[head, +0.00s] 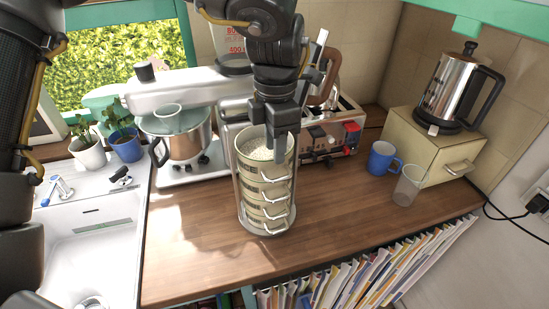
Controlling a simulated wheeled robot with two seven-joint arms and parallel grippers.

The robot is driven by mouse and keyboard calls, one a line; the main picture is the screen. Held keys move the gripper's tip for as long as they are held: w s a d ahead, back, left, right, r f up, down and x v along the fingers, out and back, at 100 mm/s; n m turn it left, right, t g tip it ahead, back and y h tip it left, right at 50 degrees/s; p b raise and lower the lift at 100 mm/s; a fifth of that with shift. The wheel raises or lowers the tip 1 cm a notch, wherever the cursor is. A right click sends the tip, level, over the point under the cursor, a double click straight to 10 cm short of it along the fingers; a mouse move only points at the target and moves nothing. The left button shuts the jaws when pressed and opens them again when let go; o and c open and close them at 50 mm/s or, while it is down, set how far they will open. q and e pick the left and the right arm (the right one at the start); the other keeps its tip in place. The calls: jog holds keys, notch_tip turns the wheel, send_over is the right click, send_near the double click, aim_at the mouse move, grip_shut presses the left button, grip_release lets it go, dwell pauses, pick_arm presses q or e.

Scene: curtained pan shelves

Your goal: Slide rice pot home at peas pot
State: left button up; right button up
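A stack of cream pots with wire handles stands on the wooden counter in an upright metal carrier (266,229). The top pot, the rice pot (256,166), is open and holds white grains. Its handle sits a little further from the one below than the lower handles do from each other. The lower pots (266,207) are in line under it; their contents are hidden, so I cannot tell which is the peas pot. My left gripper (285,150) points down at the rice pot's right rim, its fingers close about the wall. My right gripper is not in view.
A stand mixer (183,135) is behind left, a toaster (335,135) behind right. A blue mug (382,158), a clear cup (408,186) and a cream box (435,150) with a metal jug (458,90) stand right. The counter's front (185,245) is clear beside the sink (90,245).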

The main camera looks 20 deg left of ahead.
pick_arm(q)
notch_tip(320, 180, up, 7)
dwell(0.3)
dwell(0.5)
